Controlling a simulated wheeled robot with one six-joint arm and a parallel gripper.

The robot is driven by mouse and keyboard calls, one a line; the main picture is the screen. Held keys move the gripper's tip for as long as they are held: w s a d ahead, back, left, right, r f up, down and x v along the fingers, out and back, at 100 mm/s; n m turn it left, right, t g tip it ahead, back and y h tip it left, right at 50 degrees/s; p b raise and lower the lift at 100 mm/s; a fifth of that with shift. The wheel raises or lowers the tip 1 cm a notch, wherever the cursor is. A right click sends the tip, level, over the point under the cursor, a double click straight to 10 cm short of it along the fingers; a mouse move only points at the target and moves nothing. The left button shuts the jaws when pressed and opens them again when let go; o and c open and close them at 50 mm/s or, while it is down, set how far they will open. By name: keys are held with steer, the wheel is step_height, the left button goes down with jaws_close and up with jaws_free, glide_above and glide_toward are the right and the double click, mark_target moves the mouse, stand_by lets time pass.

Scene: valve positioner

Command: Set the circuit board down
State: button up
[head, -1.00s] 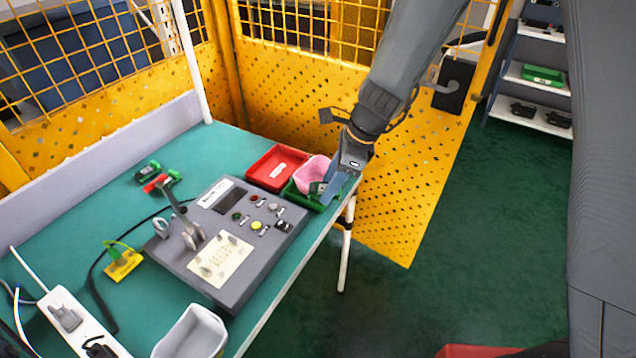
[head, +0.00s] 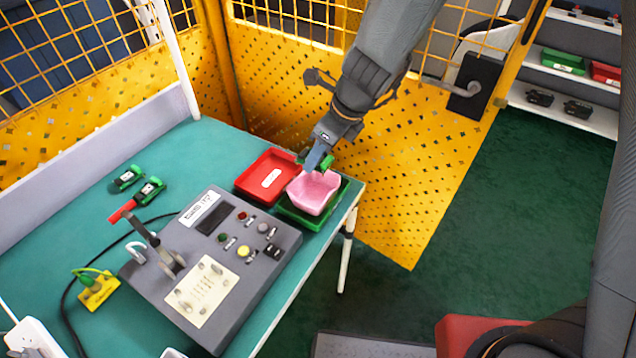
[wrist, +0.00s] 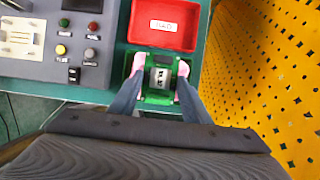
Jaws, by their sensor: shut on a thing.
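My gripper (head: 314,166) is shut on a circuit board (head: 327,162), green with a dark and white part on top. In the wrist view the board (wrist: 160,78) sits between my two fingers. In the head view my fingers partly hide it, and it appears at the back edge of a pink container (head: 314,191). Pink also shows on both sides of the board in the wrist view. The pink container stands in a green tray (head: 342,197). I cannot tell whether the board touches the container.
A red tray (head: 267,176) with a white label stands beside the green tray. A grey control box (head: 215,255) with buttons and a lever lies to the left. Two more green boards (head: 127,178) lie on the table (head: 160,155). Yellow mesh fencing (head: 400,190) stands behind.

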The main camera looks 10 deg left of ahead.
step_height(320, 180, down, 10)
steer(key=b, duration=0.4)
steer(key=shift+r, duration=0.25)
steer(key=shift+f+b, duration=0.6)
steer(key=shift+b, duration=0.1)
steer(key=o, duration=1)
steer(key=shift+o, duration=0.2)
steer(key=shift+r, duration=0.1)
steer(key=shift+r+p, duration=0.45)
steer(key=shift+p, duration=0.2)
steer(key=p+v, duration=0.4)
steer(key=v, duration=0.8)
steer(key=s+d+r+n+h, duration=0.2)
steer(key=s+d+n, duration=0.1)
steer(key=d+n, duration=0.8)
steer(key=s+d+r+n+h, duration=0.2)
steer(key=s+d+n, duration=0.2)
steer(key=d+n, duration=0.7)
steer(key=shift+s+d+n, duration=0.2)
steer(key=shift+d+n, duration=0.1)
steer(key=shift+d, duration=0.3)
